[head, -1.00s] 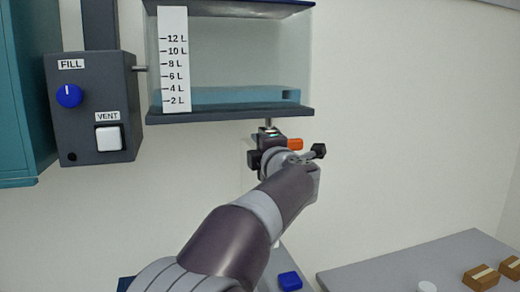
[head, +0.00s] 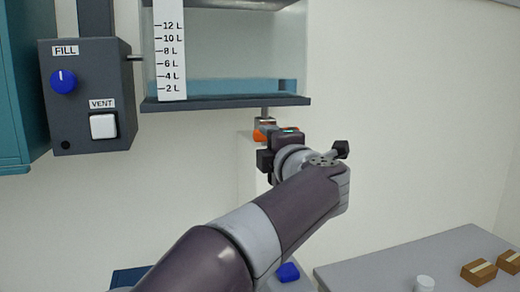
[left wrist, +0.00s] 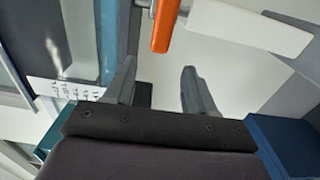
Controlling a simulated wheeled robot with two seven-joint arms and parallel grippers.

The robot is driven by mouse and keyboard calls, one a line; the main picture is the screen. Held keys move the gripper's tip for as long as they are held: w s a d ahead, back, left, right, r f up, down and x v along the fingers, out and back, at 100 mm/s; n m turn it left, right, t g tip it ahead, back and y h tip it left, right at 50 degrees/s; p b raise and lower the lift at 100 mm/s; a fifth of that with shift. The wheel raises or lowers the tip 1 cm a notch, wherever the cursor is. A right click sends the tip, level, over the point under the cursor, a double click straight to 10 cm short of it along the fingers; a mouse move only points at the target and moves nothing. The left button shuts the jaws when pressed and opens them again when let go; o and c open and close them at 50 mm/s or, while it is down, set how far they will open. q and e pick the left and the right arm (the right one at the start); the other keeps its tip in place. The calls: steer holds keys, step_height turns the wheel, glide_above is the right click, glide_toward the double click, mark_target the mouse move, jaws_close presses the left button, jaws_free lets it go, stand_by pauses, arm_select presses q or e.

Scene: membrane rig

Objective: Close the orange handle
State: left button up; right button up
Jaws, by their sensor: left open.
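The orange handle (head: 260,135) shows just under the tank's outlet stem in the head view, partly hidden by my left gripper. In the left wrist view the orange handle (left wrist: 166,25) lies beyond the fingertips, near the top edge. My left gripper (left wrist: 160,82) is open, with nothing between its fingers and a gap between them and the handle. In the head view my left gripper (head: 280,136) is seen from behind, close to the valve, with its fingers mostly hidden. My right gripper is not in view.
The tank (head: 230,102) with shallow blue liquid and a litre scale (head: 171,50) hangs above the handle. A grey box (head: 85,100) with a blue FILL knob and white VENT switch is at left. A grey table (head: 400,265) at lower right holds small boxes.

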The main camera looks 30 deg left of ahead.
arm_select(q)
steer(key=shift+b+v, duration=0.35)
steer(key=shift+v, duration=1.55)
